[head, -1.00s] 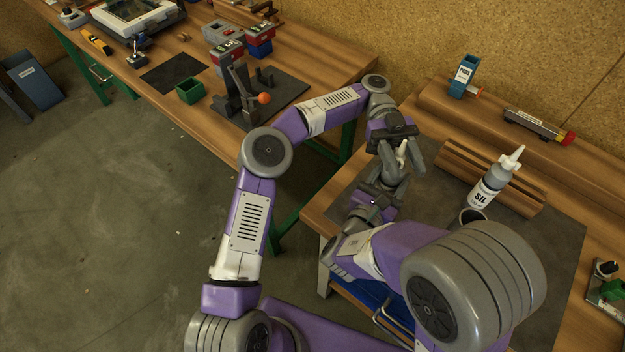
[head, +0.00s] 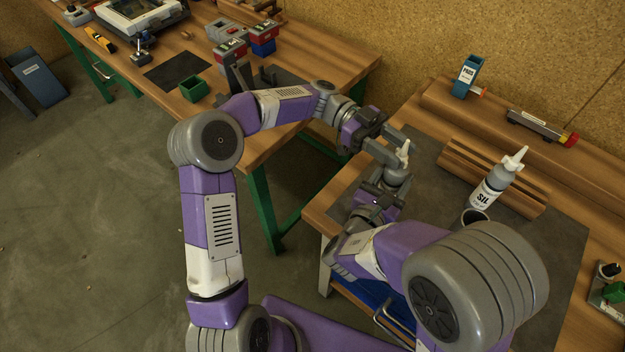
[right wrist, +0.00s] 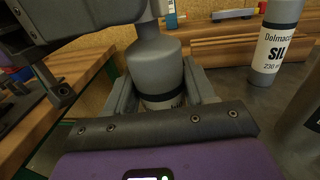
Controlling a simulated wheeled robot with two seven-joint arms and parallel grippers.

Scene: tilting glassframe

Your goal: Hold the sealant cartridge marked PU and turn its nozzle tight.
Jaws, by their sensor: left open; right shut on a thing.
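My right gripper (head: 385,185) is shut on a grey cartridge (right wrist: 155,62) with a white label band, held upright. The right gripper's fingers (right wrist: 160,98) cover most of that label, so its marking cannot be read. The cartridge's white nozzle (head: 404,153) points up in the head view. My left gripper (head: 396,146) is open and comes in from the left at the nozzle. Its fingers are close beside the nozzle; I cannot tell whether they touch it. In the right wrist view the left gripper's dark body hides the cartridge's top.
A bottle marked SIL (head: 484,196) with a white nozzle stands right of my grippers, by a wooden grooved block (head: 510,186). A blue holder (head: 466,77) and a caulking tool (head: 541,127) are at the back.

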